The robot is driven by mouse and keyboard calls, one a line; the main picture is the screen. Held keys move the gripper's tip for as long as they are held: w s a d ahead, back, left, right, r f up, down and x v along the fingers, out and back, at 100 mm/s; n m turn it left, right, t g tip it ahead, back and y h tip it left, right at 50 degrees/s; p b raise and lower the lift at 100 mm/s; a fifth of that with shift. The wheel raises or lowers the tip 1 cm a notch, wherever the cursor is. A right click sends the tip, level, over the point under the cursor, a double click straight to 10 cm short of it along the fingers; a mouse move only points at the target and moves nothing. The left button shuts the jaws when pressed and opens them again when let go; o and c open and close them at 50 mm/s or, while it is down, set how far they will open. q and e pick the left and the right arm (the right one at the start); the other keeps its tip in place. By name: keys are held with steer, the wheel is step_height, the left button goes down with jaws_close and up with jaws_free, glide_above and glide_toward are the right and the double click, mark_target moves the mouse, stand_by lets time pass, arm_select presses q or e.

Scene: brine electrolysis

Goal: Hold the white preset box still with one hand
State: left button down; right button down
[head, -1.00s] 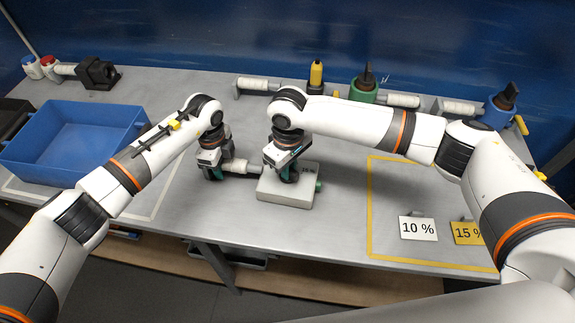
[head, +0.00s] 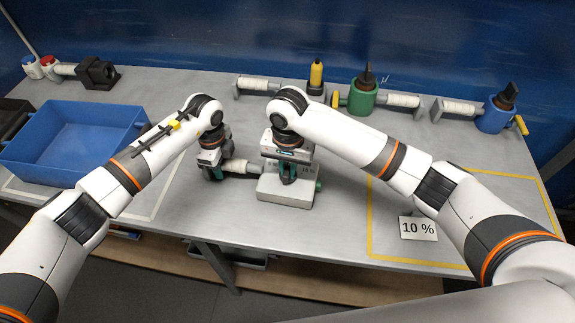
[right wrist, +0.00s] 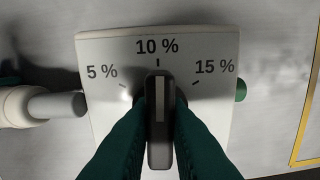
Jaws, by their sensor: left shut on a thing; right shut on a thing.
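The white preset box (head: 285,197) lies on the grey table at the front middle. In the right wrist view the box (right wrist: 105,75) shows 5 %, 10 % and 15 % marks. Its dark knob (right wrist: 158,118) has a light stripe in line with the 10 % mark. My right gripper (head: 289,176) is over the box, with its green fingers shut on the knob. My left gripper (head: 213,173) is shut on the white side handle (head: 236,166) at the box's left. Its fingertips are partly hidden.
A blue bin (head: 75,138) stands at the left. A yellow bottle (head: 316,76), a green container (head: 362,97) and a blue container (head: 495,113) stand along the back. A 10 % card (head: 418,228) stands in the yellow-outlined area at the right, partly behind my right arm.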

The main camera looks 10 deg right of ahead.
mark_target(288, 168)
steer(key=c, duration=1.3)
jaws_free()
step_height(288, 168, up, 12)
steer(key=shift+r, duration=0.1)
arm_select(q)
steer(key=c, duration=1)
jaws_free()
step_height(288, 168, up, 12)
steer(key=shift+r, duration=0.1)
